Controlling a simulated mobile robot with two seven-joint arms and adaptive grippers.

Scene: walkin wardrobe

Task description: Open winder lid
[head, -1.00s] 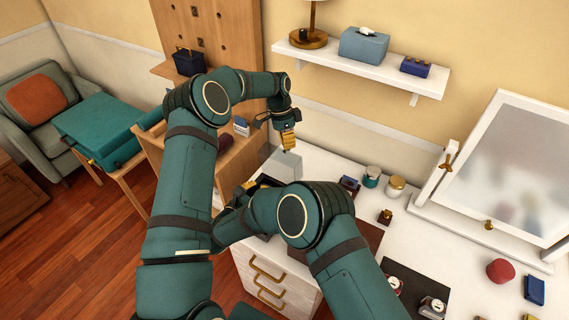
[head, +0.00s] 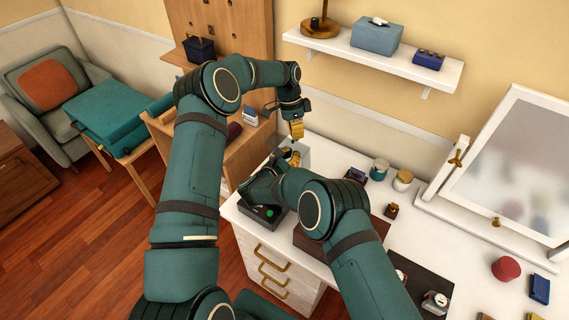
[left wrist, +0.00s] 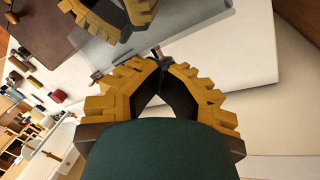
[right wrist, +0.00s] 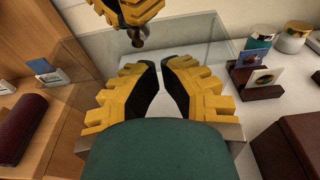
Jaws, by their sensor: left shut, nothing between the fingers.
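The winder (head: 262,215) is a dark box with a green spot on top, at the left end of the white counter. My right forearm partly hides it. Its clear grey lid (head: 304,150) shows beyond the right gripper; it is also a glass panel in the right wrist view (right wrist: 205,32). How far the lid is raised is unclear. My left gripper (head: 297,134) is shut and empty, pointing down just above the lid area. My right gripper (head: 292,158) is just below it, fingertips close together by the glass; whether they pinch anything is unclear.
Jars (head: 402,180) and small card holders (head: 355,174) stand right of the lid. A brown box (head: 312,240) and dark watch tray (head: 420,280) lie nearer. A white mirror (head: 510,170) stands at right. The wall shelf (head: 385,62) is behind.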

